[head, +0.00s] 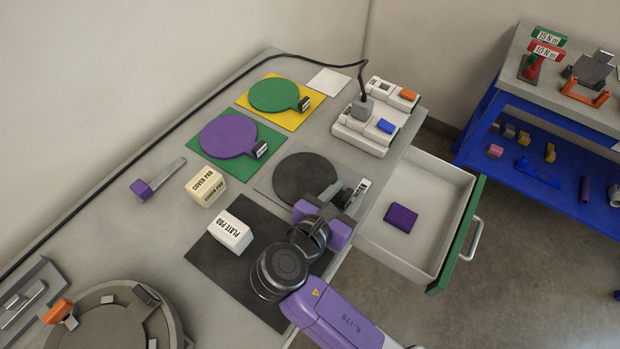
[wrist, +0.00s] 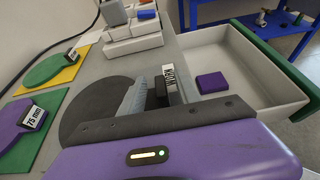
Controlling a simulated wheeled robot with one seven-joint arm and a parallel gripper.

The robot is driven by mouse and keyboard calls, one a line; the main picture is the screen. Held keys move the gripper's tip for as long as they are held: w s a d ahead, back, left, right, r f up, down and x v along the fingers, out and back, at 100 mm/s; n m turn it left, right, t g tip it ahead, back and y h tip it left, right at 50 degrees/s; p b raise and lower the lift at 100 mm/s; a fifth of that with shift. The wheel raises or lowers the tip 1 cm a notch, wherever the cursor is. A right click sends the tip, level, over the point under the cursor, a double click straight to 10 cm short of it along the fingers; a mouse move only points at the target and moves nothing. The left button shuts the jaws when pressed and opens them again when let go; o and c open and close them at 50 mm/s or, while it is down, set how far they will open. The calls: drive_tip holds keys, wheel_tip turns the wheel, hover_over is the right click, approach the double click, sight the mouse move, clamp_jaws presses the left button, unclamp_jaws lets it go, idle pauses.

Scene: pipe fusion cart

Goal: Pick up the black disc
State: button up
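The black disc (head: 303,177) lies flat on a grey square mat (head: 268,186) near the bench's right edge. It also shows in the wrist view (wrist: 90,110), partly behind my gripper's purple body. A dark block handle with a white label (head: 358,194) stands at the disc's right side; it also shows in the wrist view (wrist: 170,85). My gripper (head: 342,197) is low at this handle.
A purple disc (head: 229,137) and a green disc (head: 274,95) lie on mats behind. Two labelled pads, the cover pad (head: 206,186) and plate pad (head: 229,232), stand to the left. An open drawer (head: 445,240) at right holds a purple block (head: 401,218).

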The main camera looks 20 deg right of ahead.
drive_tip(key=shift+d, duration=0.1)
clamp_jaws()
idle(1.4)
